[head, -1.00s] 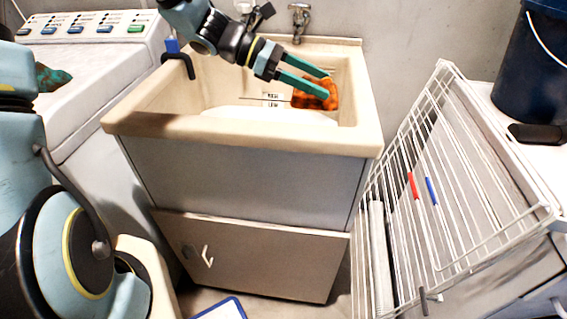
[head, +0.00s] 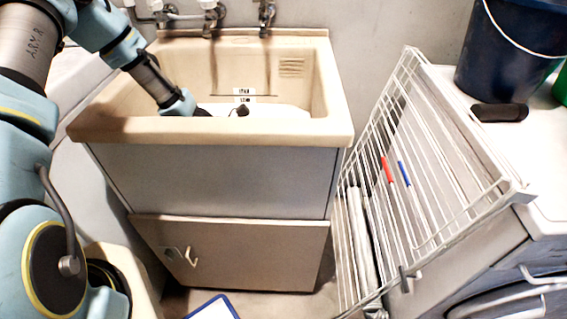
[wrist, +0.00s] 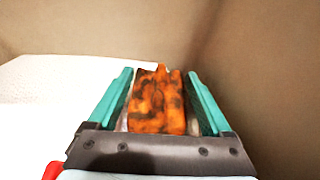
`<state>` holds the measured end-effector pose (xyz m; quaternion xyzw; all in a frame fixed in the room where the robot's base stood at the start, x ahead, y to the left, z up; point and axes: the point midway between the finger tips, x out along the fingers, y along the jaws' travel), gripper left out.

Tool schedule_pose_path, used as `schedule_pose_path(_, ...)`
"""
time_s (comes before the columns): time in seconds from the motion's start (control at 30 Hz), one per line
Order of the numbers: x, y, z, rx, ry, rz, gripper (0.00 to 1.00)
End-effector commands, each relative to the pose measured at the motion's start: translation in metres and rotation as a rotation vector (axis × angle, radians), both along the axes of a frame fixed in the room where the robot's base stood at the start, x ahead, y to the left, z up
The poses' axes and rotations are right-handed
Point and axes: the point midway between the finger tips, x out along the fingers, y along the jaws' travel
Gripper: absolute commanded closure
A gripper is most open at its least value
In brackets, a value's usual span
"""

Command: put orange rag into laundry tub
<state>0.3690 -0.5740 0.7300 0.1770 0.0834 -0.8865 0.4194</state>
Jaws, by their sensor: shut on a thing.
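The beige laundry tub (head: 215,131) stands in the middle of the head view on a grey cabinet. My arm reaches down into the tub, and its front wall hides my fingers in the head view. In the wrist view my gripper (wrist: 160,95) has its green fingers on both sides of the orange rag (wrist: 157,103), which is mottled with dark patches. The gripper is shut on the rag. Beige tub walls and a white thing (wrist: 60,85) surround it in the wrist view. The rag is hidden in the head view.
A white wire drying rack (head: 420,180) stands to the right of the tub. A dark blue bucket (head: 510,50) sits on the white surface at right. Taps (head: 210,12) are on the wall behind the tub. A blue-edged board (head: 213,308) lies on the floor.

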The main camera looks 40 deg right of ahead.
Motion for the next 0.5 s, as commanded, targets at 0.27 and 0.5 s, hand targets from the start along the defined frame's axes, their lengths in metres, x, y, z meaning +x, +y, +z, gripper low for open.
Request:
schedule_pose_path(0.27, 0.0, 0.0, -0.029, 0.001, 0.003, 0.0, 0.72)
schedule_pose_path(0.5, 0.0, 0.0, -0.038, 0.0, 0.0, 0.0, 0.72)
